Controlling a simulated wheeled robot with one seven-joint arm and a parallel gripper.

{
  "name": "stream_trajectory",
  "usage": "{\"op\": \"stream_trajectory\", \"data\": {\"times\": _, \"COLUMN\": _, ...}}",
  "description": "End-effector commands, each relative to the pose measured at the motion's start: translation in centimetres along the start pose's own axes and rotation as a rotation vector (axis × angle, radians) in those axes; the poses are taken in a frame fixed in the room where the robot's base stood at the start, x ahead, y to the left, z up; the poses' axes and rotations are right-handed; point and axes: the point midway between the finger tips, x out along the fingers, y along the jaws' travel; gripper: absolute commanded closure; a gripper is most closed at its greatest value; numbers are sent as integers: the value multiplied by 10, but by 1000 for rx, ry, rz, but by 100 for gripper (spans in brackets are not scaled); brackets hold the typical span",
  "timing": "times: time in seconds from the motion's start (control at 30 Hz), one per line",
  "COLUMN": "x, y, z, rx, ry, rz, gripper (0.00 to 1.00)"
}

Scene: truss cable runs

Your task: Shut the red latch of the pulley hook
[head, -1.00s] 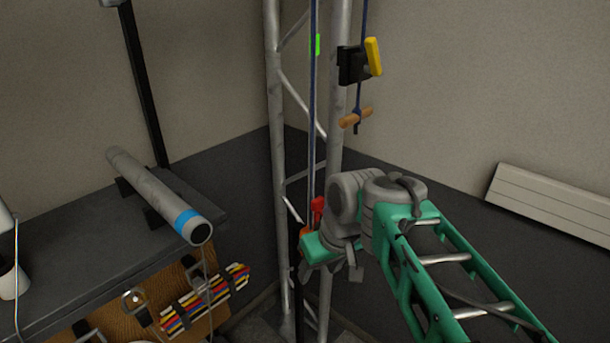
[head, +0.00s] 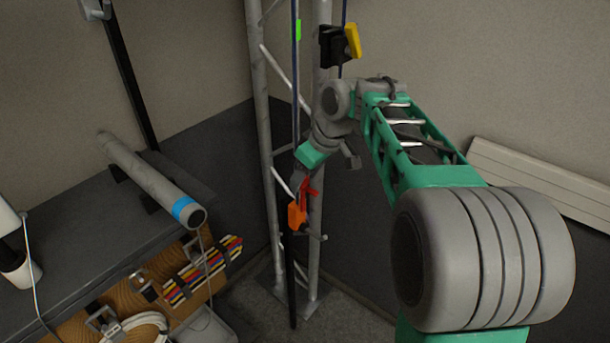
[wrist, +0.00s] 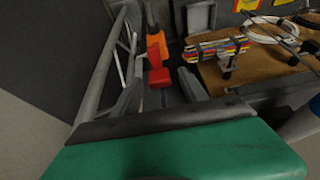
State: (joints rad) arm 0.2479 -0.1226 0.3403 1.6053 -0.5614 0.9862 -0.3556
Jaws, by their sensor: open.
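The pulley hook (head: 297,215) is an orange body hanging low on the blue rope beside the metal truss. Its red latch (head: 309,188) stands up from the top of the body and juts to the right. In the wrist view the latch (wrist: 157,75) lies nearer to me than the orange hook (wrist: 155,46). My gripper (wrist: 161,88) is open, with one finger on each side of the latch's near end; I cannot tell whether they touch it. In the head view my gripper (head: 290,178) is just above the latch, its fingers partly hidden.
The truss (head: 262,110) stands right behind the hook. A black cleat with a yellow lever (head: 353,41) is higher on the right. A bench with a grey tube (head: 150,178) and a board with coloured cables (head: 203,270) fill the left.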

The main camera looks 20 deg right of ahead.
Motion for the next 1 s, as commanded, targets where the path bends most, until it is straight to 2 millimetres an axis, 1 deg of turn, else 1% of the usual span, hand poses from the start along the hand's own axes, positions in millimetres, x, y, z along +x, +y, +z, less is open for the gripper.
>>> {"op": "stream_trajectory", "data": {"times": 0.13, "x": 0, "y": 0, "z": 0, "rx": 1, "ry": 0, "rz": 0, "gripper": 50}}
{"op": "stream_trajectory", "data": {"times": 0.73, "x": -1, "y": 0, "z": 0, "rx": 1, "ry": 1, "rz": 0, "gripper": 99}}
{"op": "stream_trajectory", "data": {"times": 1.0, "x": -1, "y": 0, "z": 0, "rx": 1, "ry": 1, "rz": 0, "gripper": 100}}
